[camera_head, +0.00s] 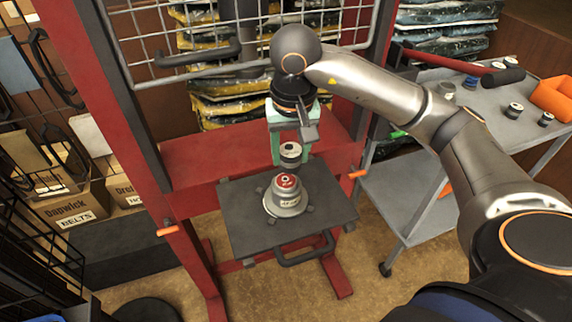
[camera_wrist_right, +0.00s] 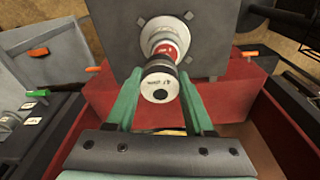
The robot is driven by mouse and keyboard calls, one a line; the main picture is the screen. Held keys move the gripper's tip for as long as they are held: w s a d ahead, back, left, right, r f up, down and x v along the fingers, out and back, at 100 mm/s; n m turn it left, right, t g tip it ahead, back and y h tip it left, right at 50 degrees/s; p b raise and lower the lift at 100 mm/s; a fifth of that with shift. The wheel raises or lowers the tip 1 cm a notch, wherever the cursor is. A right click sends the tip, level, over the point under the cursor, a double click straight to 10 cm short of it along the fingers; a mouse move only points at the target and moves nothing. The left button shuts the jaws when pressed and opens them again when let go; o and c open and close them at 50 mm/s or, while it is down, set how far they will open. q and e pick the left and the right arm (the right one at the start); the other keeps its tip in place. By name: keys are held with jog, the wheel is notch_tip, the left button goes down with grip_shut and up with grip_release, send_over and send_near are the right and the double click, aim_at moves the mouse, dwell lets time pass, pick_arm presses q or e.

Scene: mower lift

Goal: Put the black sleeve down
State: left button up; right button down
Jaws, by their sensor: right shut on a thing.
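The black sleeve (camera_head: 290,158) has a pale end face and hangs between the green fingers of my right gripper (camera_head: 290,150). The gripper is shut on it. In the right wrist view the sleeve (camera_wrist_right: 160,82) sits between the fingertips (camera_wrist_right: 160,88), its pale labelled end facing the camera. Below it in the head view, a grey flanged part (camera_head: 285,203) with a red top stands on a dark plate (camera_head: 245,222). A small gap shows between sleeve and red top. My left gripper is not in view.
The plate is fixed to a red frame (camera_head: 195,155) with a wire grid above. A grey cart (camera_head: 415,195) at right carries several small dark-and-silver parts and an orange item (camera_head: 553,97). Boxes stand at left. The plate around the flanged part is mostly bare.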

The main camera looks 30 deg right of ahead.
aim_at(286, 167)
jog(key=shift+w+a+f, duration=0.15)
jog(key=shift+a+f, duration=0.1)
notch_tip(286, 167, down, 3)
jog(key=shift+w+a+p, duration=0.1)
jog(key=shift+p, duration=0.35)
jog(key=shift+f, duration=0.2)
jog(key=shift+f, duration=0.2)
jog(key=shift+c, duration=1.4)
grip_release()
